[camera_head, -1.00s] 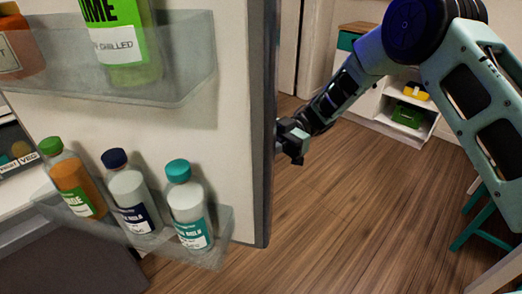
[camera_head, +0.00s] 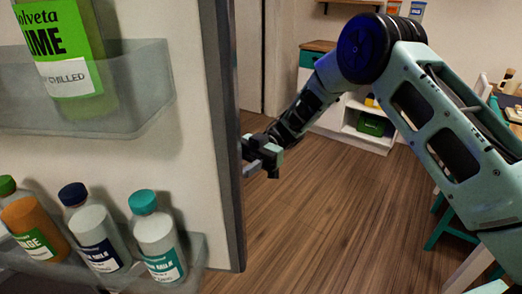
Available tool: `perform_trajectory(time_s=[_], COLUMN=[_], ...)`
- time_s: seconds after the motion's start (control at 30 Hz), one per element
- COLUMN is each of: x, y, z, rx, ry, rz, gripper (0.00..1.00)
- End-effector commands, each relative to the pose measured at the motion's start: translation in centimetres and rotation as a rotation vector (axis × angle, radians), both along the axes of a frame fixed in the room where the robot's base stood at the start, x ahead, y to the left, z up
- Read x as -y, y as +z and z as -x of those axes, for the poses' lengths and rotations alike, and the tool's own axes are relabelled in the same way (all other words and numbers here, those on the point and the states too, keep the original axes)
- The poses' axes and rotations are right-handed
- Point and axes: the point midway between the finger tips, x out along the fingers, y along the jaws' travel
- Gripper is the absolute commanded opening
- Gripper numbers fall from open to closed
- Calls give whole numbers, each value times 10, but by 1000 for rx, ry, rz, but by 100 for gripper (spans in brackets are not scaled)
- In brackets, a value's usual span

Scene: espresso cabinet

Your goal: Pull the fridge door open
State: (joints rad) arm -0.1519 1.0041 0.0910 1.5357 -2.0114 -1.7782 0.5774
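The fridge door (camera_head: 190,165) stands open on the left, its inner side facing me and its dark edge (camera_head: 226,130) running upright. My gripper (camera_head: 256,160) is beyond that edge, close against the door's outer side. The fingertips are partly hidden by the door edge, and I cannot see the handle or whether the fingers close on it. My arm reaches in from the right.
The door's shelves hold a large lime bottle (camera_head: 65,50) above and an orange bottle (camera_head: 32,222), a navy-capped bottle (camera_head: 95,230) and a teal-capped bottle (camera_head: 157,238) below. A white cabinet (camera_head: 352,130) stands at the back. A teal stool (camera_head: 450,228) is at right. The wooden floor (camera_head: 320,215) between is clear.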

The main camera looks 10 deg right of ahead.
Motion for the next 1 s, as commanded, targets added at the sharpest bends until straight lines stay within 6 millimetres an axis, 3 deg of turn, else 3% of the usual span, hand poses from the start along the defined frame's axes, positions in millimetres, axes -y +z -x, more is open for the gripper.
perform_trajectory(time_s=[0.53, 0.73, 1.0], x=[96, 111, 113], y=[-2, 0, 0], z=[-78, -90, -92], rx=[2, 0, 0], ry=[-3, 0, 0], rz=[-2, -1, -1], gripper=[39, 39, 39])
